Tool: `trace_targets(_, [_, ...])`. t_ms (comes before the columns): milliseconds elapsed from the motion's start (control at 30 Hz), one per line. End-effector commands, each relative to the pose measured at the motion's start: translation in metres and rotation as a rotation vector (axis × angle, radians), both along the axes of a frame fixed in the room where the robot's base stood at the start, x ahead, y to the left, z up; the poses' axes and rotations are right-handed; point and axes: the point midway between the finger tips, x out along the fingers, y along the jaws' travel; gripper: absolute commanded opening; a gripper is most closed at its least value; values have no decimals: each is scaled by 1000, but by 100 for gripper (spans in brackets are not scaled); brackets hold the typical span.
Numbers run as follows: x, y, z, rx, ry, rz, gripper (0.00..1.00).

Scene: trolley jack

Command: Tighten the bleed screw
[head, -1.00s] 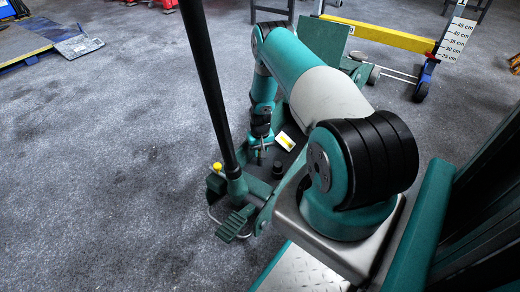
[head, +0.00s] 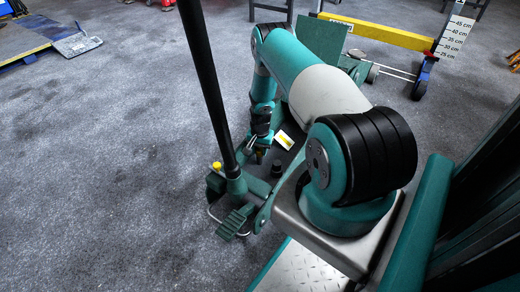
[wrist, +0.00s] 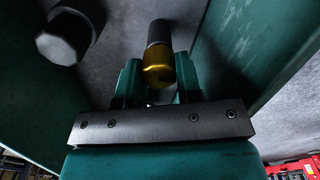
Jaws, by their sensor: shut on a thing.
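The teal trolley jack (head: 237,187) stands on the floor below my arm, with its long black handle rising from it. My gripper (head: 261,150) points down over the jack body. In the wrist view, my gripper (wrist: 160,80) is shut on a brass-coloured cylindrical piece (wrist: 158,68), probably the bleed screw, between its two teal fingers. A dark grey cylinder (wrist: 158,32) lines up beyond the brass piece. The piece's tip shows small and brownish in the head view (head: 260,157). I cannot tell how far it is seated.
A black knob (wrist: 70,34) is beside the gripped piece in the wrist view; a black knob (head: 277,168) also shows on the jack in the head view. Teal side walls flank the gripper closely. A yellow knob (head: 216,166) and ribbed pedal (head: 236,222) are near the handle's foot.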

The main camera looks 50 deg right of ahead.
Motion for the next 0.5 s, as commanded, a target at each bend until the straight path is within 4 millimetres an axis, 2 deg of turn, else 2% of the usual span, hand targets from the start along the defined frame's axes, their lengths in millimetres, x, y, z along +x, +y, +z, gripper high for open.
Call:
trace_targets(400, [-1,1,1,4,4,-7,9])
trace_targets(433, [-1,1,1,4,4,-7,37])
trace_targets(500, [-1,1,1,3,3,-7,53])
